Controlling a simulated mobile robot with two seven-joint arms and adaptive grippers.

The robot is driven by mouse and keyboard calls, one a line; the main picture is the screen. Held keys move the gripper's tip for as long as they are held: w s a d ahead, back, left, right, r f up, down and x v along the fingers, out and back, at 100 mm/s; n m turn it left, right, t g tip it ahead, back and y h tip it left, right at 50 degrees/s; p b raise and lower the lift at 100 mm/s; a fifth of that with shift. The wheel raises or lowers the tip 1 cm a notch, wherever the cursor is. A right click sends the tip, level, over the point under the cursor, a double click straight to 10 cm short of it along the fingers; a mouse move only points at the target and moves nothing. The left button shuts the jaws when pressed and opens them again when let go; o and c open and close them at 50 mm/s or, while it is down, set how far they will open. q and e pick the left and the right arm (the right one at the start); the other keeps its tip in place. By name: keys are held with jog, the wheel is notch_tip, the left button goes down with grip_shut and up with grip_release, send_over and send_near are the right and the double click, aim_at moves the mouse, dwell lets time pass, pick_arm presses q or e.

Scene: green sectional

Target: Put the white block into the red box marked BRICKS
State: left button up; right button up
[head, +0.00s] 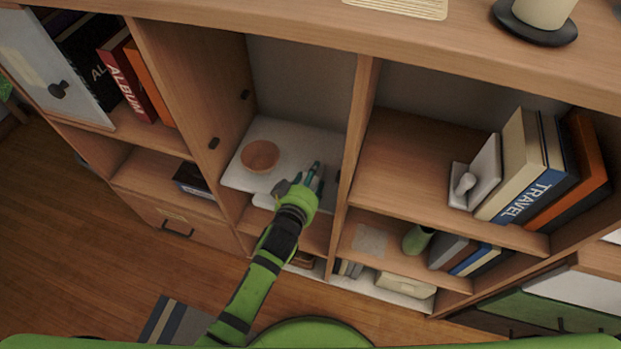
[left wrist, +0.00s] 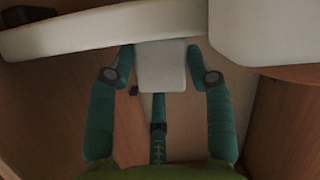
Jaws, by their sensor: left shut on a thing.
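My left gripper (head: 311,180) is at the front right of the middle cubby, over the pale slab (head: 240,178) there. In the left wrist view its two teal fingers (left wrist: 160,62) are closed on both sides of a white block (left wrist: 162,68). The block's top end lies against or just in front of a pale edge, and I cannot tell if they touch. In the head view the block is mostly hidden by the gripper. The red box marked BRICKS is not in view, and neither is my right gripper.
A round wooden bowl (head: 260,155) sits on the slab, left of the gripper. The cubby's right divider (head: 354,150) stands close to the gripper. Books and a white ornament (head: 465,185) fill the right cubby's right end; its left part is bare.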

pick_arm(q)
jog(key=o, duration=1.1)
jog(key=shift+f, duration=0.1)
jog(key=shift+o, duration=0.2)
